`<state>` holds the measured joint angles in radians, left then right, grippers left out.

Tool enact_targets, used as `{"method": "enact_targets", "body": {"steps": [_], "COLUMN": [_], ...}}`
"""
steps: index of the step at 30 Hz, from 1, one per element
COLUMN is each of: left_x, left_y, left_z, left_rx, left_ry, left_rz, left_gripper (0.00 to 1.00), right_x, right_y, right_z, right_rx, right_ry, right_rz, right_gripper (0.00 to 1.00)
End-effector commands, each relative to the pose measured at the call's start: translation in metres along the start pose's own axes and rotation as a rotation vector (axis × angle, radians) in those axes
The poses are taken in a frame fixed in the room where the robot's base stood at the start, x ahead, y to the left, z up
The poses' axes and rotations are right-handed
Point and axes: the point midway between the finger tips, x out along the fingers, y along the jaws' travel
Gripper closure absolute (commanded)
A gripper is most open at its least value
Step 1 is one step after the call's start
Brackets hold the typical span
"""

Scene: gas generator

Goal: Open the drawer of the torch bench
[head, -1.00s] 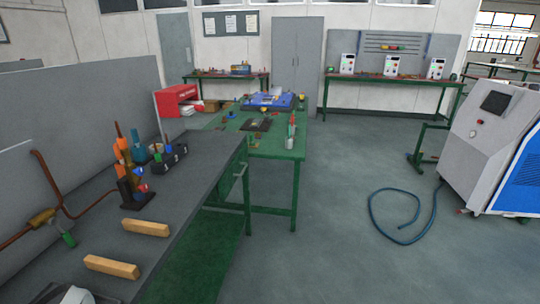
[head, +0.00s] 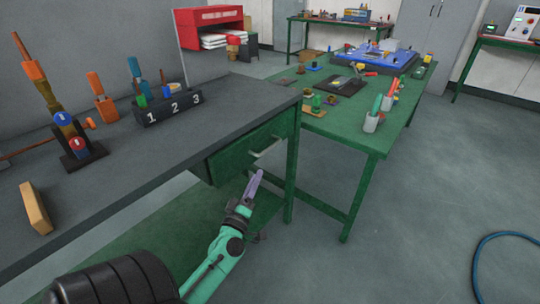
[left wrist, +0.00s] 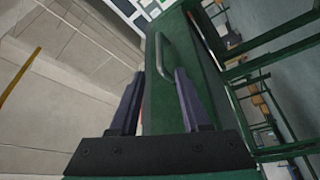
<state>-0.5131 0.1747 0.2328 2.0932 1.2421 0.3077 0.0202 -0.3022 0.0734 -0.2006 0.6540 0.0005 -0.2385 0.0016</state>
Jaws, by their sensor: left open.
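The torch bench (head: 130,150) has a dark grey top and a green frame. Its green drawer (head: 230,160) hangs under the top at the right end and looks shut. A pale bar handle (head: 268,148) is on the drawer front. My left gripper (head: 254,184) is open, just below and in front of the handle in the head view. In the left wrist view, the handle (left wrist: 168,58) lies ahead between the two fingers, beyond their tips, and nothing is gripped. My right gripper is not in view.
A numbered block (head: 172,105) and torches (head: 65,125) stand on the bench top, with a wooden block (head: 35,208) at the left. A green table (head: 345,130) stands close to the right of the drawer. Open floor (head: 420,220) lies at the right.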

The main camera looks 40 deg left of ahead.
Motion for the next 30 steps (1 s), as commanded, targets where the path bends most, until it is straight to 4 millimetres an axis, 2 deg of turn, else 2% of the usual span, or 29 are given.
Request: {"method": "enact_targets", "body": {"steps": [6,12,15,19,26,27,30], "left_x": [0.056,0.107,0.124,0.134,0.134,0.134,0.134], "left_y": [0.005,0.003,0.002,0.001,0.001,0.001,0.001], "left_z": [-0.003,-0.001,0.000,0.001,0.001,0.001,0.001], "left_rx": [0.000,0.002,0.002,0.003,0.003,0.003,0.003], "left_ry": [0.002,-0.001,-0.002,-0.003,-0.004,-0.004,-0.004], "left_rz": [0.004,0.003,0.002,0.001,0.000,0.000,0.000], "left_gripper": [0.53,0.53,0.53,0.53,0.53,0.68,1.00], "right_x": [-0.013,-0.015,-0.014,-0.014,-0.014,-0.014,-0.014], "right_y": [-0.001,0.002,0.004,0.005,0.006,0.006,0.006], "right_z": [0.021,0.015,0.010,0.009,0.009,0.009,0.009], "right_rx": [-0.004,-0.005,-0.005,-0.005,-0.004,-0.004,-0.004], "right_ry": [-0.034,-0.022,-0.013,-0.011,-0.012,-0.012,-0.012], "right_rz": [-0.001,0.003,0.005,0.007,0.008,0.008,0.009], "right_gripper": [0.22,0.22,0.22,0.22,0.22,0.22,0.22]}}
